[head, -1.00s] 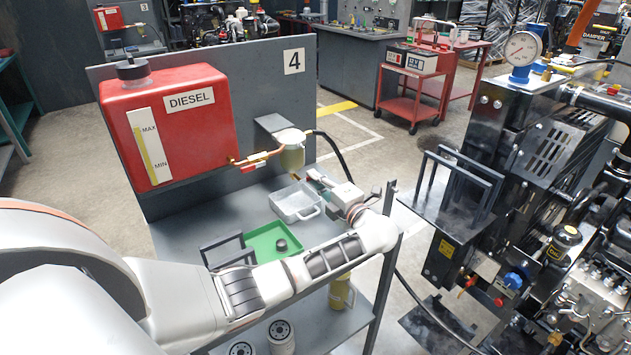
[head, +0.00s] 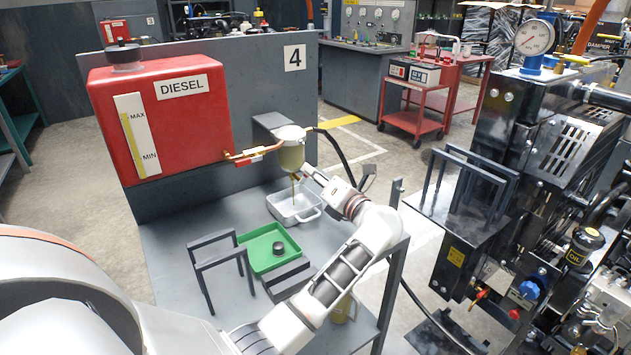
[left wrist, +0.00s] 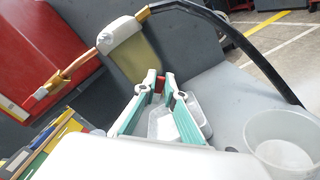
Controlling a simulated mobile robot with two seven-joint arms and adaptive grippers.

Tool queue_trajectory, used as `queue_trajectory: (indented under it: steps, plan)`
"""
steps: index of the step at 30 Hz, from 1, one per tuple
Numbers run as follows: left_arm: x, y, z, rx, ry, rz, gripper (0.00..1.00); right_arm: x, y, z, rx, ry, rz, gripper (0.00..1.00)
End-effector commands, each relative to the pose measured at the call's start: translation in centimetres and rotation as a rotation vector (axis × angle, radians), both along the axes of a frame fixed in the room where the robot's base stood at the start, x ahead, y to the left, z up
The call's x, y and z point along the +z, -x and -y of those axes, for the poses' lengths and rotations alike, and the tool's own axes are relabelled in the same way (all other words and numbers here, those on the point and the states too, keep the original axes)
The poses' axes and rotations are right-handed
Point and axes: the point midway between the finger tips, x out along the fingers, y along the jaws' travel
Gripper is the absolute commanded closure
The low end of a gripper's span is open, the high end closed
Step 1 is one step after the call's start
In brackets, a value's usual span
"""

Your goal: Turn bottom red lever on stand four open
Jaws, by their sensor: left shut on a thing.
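Stand four carries the number plate (head: 294,58) and a red diesel tank (head: 165,110). A fuel filter with a yellowish bowl (head: 291,157) hangs at its right side; the bowl also shows in the left wrist view (left wrist: 135,60). My left gripper (head: 309,171) is at the bowl's underside. In the left wrist view its teal fingers (left wrist: 160,84) are closed on the small bottom red lever (left wrist: 159,86), mostly hidden between the tips. A thin dark yellow stream (head: 293,191) shows between the bowl and the white tray below. My right gripper is out of view.
The white tray (head: 308,216) stands under the filter, beside a green tray (head: 252,250). Another red lever (head: 249,160) sits on the copper pipe. A black hose (head: 338,150) runs right of the filter. The engine (head: 540,150) stands at right.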

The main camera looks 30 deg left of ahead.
Motion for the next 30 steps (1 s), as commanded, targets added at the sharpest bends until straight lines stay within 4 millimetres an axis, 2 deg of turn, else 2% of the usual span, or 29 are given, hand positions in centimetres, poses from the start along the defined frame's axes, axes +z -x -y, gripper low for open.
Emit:
queue_trajectory:
  steps: [1,10,26,27,28,29,30]
  plan:
    - [-0.5,0.1,0.0,0.000,0.016,0.023,1.00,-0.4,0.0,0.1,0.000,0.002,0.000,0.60]
    - [0.0,0.3,-0.1,0.000,0.057,0.126,1.00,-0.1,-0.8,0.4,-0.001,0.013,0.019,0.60]
    - [0.3,0.4,-0.1,-0.001,0.065,0.147,1.00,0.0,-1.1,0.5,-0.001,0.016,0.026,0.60]
    - [0.3,0.4,-0.1,-0.001,0.065,0.147,0.85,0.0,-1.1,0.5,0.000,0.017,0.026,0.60]
    - [0.3,0.4,-0.1,-0.001,0.065,0.147,0.77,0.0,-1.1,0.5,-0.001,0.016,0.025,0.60]
    - [0.3,0.4,-0.1,0.000,0.064,0.148,0.73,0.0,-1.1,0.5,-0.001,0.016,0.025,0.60]
    - [0.3,0.4,-0.1,-0.001,0.063,0.148,0.73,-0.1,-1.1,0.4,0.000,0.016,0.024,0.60]
